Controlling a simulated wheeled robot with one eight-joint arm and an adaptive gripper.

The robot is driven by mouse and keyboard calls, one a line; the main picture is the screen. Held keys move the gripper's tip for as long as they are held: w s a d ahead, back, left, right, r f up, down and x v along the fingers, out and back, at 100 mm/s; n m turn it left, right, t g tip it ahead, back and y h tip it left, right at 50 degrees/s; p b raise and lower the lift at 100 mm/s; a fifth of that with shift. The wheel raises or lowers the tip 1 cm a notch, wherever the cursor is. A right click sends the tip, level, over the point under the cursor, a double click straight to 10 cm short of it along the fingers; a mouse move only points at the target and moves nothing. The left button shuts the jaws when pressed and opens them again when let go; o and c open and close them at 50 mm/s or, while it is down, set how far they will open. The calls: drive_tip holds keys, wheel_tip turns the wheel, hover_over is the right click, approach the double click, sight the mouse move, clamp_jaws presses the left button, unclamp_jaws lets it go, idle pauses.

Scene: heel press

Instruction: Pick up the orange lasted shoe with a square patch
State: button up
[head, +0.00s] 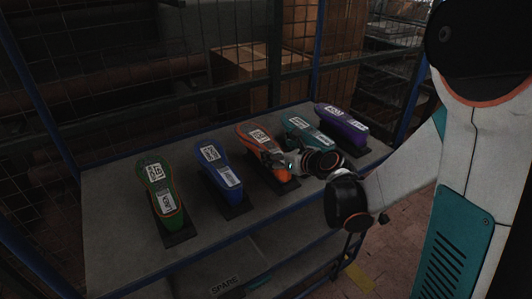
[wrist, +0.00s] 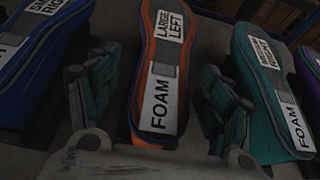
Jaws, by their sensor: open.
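The orange lasted shoe (head: 247,132) stands on a dark base in the middle of the row on the grey shelf. In the wrist view the orange shoe (wrist: 151,90) lies lengthwise between my fingers, with labels reading LARGE LEFT and FOAM and a dark grey square patch (wrist: 166,70) between them. My gripper (wrist: 154,100) is open, one finger on each side of the shoe, with visible gaps on both sides. In the head view my gripper (head: 284,163) is over the shoe's near end and hides part of it. Whether the fingers reach below its top I cannot tell.
A blue shoe (head: 218,168) and a green shoe (head: 158,184) stand to the left. A teal shoe (head: 300,126) stands close on the right, near my right finger, then a purple shoe (head: 341,123). Wire mesh (head: 110,70) closes the back.

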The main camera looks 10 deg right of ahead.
sight(274, 150)
drive_tip(key=b+x, duration=0.1)
drive_tip(key=x, duration=0.4)
drive_tip(key=shift+d+b, duration=0.2)
drive_tip(key=shift+b, duration=0.15)
drive_tip(key=shift+r, duration=0.1)
clamp_jaws()
